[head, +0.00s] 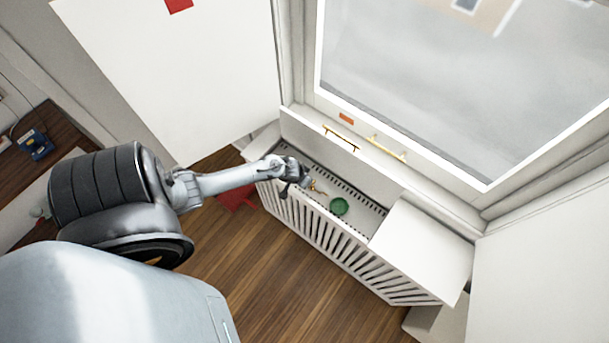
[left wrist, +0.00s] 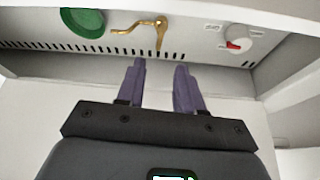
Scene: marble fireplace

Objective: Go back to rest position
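My left arm reaches from the left in the head view, and its gripper (head: 296,178) is over the left end of the open white slatted radiator cabinet (head: 315,226). In the left wrist view, the two purple fingers of the left gripper (left wrist: 160,72) are apart with nothing held between them. A brass handle (left wrist: 154,27) is just beyond the fingertips. A green round object (left wrist: 82,20) is to its left and a white dial with a red mark (left wrist: 237,40) to its right. The green object (head: 339,206) also shows inside the cabinet in the head view. My right gripper is not in view.
The raised lid (head: 330,148) with brass handles leans below the window (head: 420,85). A white closed top (head: 421,251) covers the cabinet's right part. A red object (head: 237,196) lies on the wooden floor (head: 285,290) near the cabinet's left end. The floor in front is clear.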

